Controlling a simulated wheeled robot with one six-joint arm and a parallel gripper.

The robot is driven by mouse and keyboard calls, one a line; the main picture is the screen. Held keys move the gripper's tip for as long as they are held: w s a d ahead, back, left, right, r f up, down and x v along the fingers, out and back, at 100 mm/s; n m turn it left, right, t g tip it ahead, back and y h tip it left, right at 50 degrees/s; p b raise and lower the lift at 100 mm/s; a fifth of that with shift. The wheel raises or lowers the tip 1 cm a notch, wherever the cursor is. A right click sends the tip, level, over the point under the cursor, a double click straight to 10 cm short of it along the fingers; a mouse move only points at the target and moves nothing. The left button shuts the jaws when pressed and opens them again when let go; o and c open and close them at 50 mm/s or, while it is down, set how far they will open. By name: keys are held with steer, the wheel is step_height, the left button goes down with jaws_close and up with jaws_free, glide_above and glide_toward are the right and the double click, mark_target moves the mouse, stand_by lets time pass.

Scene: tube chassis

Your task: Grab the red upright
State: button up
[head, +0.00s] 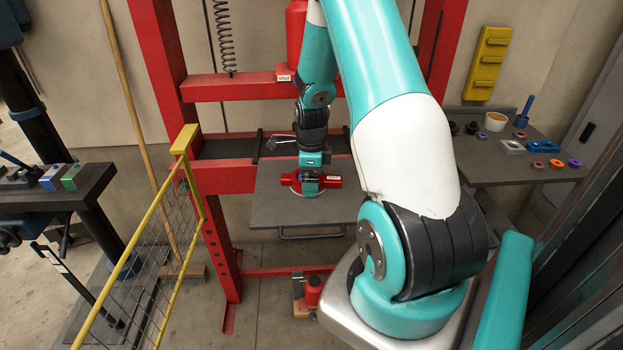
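A red tube-like part (331,182), the likely red upright, sits crosswise on the grey plate (275,212) of the red press frame, with a pale round rim showing beneath it. My gripper (311,182) points straight down at the middle of this part, and its dark and teal end overlaps it. The gripper hides the part's middle. The fingers are too small and covered to tell whether they are open or closed around it.
The red press frame (160,60) stands around the plate, with posts on both sides. A yellow mesh fence (140,265) is at the left. A side table (490,170) at the right holds rings and small parts. A red jack (312,292) stands on the floor below.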

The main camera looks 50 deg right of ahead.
steer(key=c, duration=0.9)
steer(key=shift+c, duration=0.2)
steer(key=shift+r, duration=0.2)
